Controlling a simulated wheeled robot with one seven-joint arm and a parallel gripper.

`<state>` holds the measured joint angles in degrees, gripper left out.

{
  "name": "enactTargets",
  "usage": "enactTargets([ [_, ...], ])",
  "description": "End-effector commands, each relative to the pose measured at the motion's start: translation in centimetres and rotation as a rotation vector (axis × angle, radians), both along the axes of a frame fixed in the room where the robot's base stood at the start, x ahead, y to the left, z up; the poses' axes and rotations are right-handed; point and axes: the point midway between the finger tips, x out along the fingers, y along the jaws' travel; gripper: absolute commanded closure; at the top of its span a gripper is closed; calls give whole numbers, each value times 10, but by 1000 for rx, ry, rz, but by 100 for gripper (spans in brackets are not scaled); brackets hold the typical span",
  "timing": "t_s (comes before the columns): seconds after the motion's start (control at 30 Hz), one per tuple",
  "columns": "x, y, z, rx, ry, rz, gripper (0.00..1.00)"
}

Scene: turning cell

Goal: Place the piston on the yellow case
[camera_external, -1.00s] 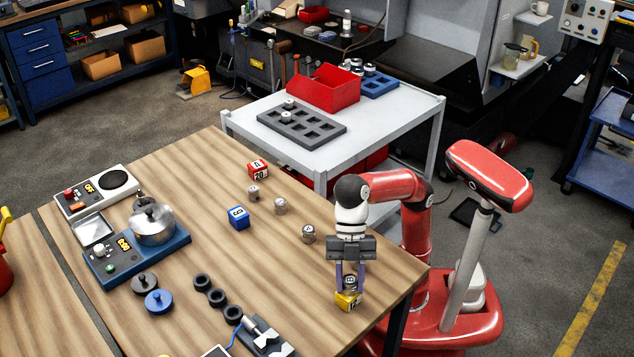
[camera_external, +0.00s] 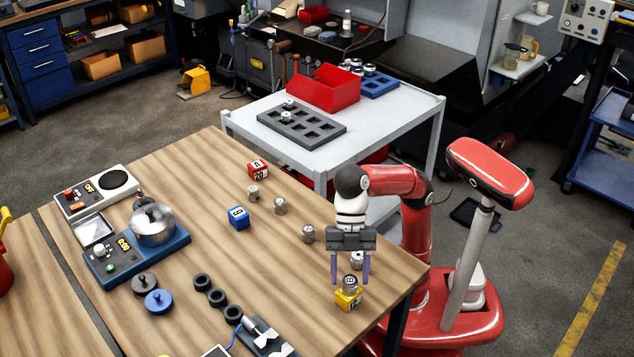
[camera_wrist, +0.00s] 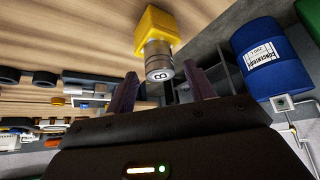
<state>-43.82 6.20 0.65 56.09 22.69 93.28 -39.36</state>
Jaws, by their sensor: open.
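The yellow case (camera_external: 347,301) stands near the table's right front edge. A silver piston (camera_external: 350,284) rests upright on top of it. The wrist view also shows the piston (camera_wrist: 158,60) touching the yellow case (camera_wrist: 156,27). My gripper (camera_external: 350,283) is open, its two fingers apart and holding nothing. In the external view it hangs above and around the piston's level; in the wrist view the fingers (camera_wrist: 160,92) are clear of the piston.
Other silver pistons (camera_external: 308,233) stand behind on the table, one (camera_external: 357,259) close behind my gripper. A blue case (camera_external: 238,217) and a red case (camera_external: 258,169) stand farther back. Black rings (camera_external: 218,297) lie at the left. The white cart (camera_external: 383,125) is behind the table.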

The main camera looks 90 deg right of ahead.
Motion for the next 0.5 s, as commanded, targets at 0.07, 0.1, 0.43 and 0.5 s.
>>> enactTargets([
  [0.07, 1, -10, 20, 3, -3, -3, 46],
  [0.1, 1, -15, 28, 2, -3, -2, 46],
  [0.43, 1, -47, 77, 0, -2, -1, 46],
  [0.5, 1, -50, 81, 0, -1, -1, 46],
])
